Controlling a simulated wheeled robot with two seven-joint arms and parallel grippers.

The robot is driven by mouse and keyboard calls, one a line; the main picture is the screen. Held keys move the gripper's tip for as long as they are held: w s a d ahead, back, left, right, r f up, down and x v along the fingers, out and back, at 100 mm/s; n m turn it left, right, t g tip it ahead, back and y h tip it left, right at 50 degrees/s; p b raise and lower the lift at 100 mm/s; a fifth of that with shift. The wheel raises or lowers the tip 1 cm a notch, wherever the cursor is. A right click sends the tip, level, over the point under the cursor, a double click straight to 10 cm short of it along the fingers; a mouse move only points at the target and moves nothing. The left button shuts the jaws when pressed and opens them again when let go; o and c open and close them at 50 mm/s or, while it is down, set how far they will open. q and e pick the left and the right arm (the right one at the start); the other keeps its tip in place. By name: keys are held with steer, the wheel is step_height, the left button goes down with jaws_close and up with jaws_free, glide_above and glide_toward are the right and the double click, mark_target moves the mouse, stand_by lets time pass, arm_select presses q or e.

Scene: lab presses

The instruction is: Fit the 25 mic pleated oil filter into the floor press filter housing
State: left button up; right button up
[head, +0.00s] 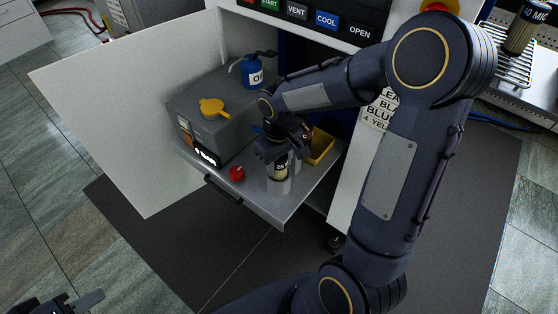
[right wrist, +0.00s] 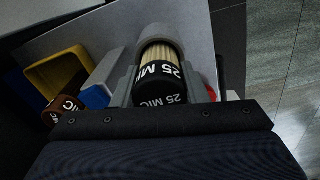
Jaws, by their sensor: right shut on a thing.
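The 25 mic pleated oil filter (head: 280,171) has pale pleats and a black band lettered 25. My right gripper (head: 278,154) is shut on it from above, over the metal pull-out shelf. In the right wrist view the filter (right wrist: 162,75) sits between the grey fingers, and its lettering reads 25 MIC. A grey rounded wall, which may be the filter housing (right wrist: 157,33), shows just beyond the filter's far end. I cannot tell how deep the filter is in it. My left gripper (head: 80,303) is only partly in view at the bottom left, away from the shelf.
A red knob-like part (head: 237,173) lies left of the filter on the shelf (head: 258,199). A grey box with a yellow part (head: 211,107) and a blue oil can (head: 253,73) stand behind. A yellow bin (head: 321,147) and brown-capped filter (right wrist: 66,106) are close by. An open white door (head: 130,110) stands left.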

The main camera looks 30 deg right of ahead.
steer(key=shift+f+b, duration=0.55)
steer(key=shift+f, duration=0.25)
steer(key=o, duration=1.1)
steer(key=shift+c, duration=0.2)
step_height(320, 180, up, 8)
steer(key=shift+f+p, duration=0.1)
steer(key=shift+p, duration=1.1)
steer(key=s+a+r+m+t+y, duration=0.2)
steer(key=s+r+t, duration=0.1)
steer(key=s, duration=0.6)
steer(key=s+a+r+m+t+y, duration=0.2)
steer(key=s+r+t, duration=0.1)
steer(key=s, duration=0.5)
step_height(320, 180, up, 19)
steer(key=p, duration=1.9)
steer(key=shift+r, duration=0.15)
